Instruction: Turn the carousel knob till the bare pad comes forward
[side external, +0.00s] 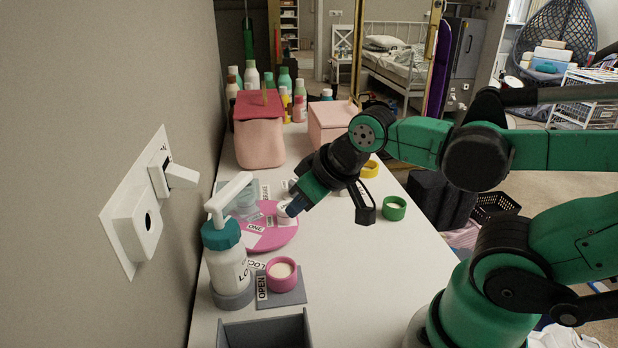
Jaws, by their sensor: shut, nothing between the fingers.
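The carousel is a pink disc (272,239) on the white tabletop, with white labels, one reading "ONE". A small white round piece (284,212) stands on its right part; I cannot tell whether it is the knob or a jar. A pale teal container (243,203) stands at its back left. My gripper (292,210) is shut and empty, its tips low over the disc's right side beside the white piece. I cannot tell if they touch. A white pump bottle (229,269) hides the disc's left front. I cannot make out which pad is bare.
A pink cup (282,275) stands on a grey plate labelled "OPEN" in front. A grey tray (265,333) is at the near edge. Green (394,208) and yellow (370,169) rings lie right. Pink boxes (259,143) and several bottles stand behind. A wall switch (145,205) projects left.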

